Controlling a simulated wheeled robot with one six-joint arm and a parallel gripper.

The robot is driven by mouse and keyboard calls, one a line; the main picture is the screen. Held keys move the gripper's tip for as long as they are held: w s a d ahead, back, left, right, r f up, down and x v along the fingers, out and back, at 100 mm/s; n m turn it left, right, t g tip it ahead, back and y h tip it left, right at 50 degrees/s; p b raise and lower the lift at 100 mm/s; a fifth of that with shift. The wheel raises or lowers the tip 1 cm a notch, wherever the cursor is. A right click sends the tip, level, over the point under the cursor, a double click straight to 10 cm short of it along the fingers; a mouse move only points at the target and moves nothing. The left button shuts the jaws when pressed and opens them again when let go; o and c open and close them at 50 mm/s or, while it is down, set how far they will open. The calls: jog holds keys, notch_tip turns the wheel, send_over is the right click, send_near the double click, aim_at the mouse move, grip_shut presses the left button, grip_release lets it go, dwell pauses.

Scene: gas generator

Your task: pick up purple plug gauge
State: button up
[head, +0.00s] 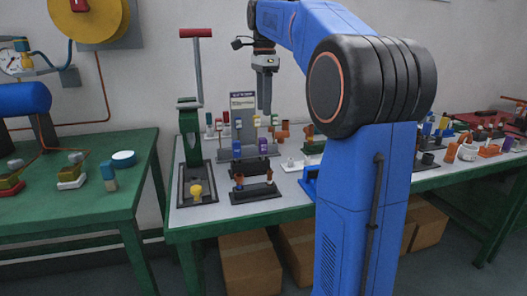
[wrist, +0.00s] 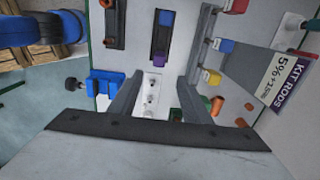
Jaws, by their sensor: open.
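The purple plug gauge (head: 264,146) stands in a dark rack (head: 249,155) on the workbench, to the right of a blue plug gauge (head: 237,149). In the wrist view the purple gauge (wrist: 158,58) shows beyond the fingers, with the blue one (wrist: 166,18) farther up the same rack. My gripper (head: 264,111) hangs pointing down above and behind the rack in the head picture, apart from the gauge. Its fingers are spread and empty in the wrist view (wrist: 157,97), with a white holed block (wrist: 151,104) below between them.
A front rack (head: 256,192) holds reddish-brown gauges. A green press (head: 189,135) stands at left, and a sign (head: 243,101) and coloured rods stand behind. A blue holder (wrist: 105,84) and orange fittings (wrist: 215,105) flank the white block. The right bench part is crowded.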

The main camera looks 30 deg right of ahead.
aim_at(263, 138)
notch_tip(263, 138, down, 8)
jog(key=shift+f, duration=0.15)
jog(key=shift+a+f, duration=0.2)
jog(key=shift+f, duration=2.4)
jog(key=c, duration=1)
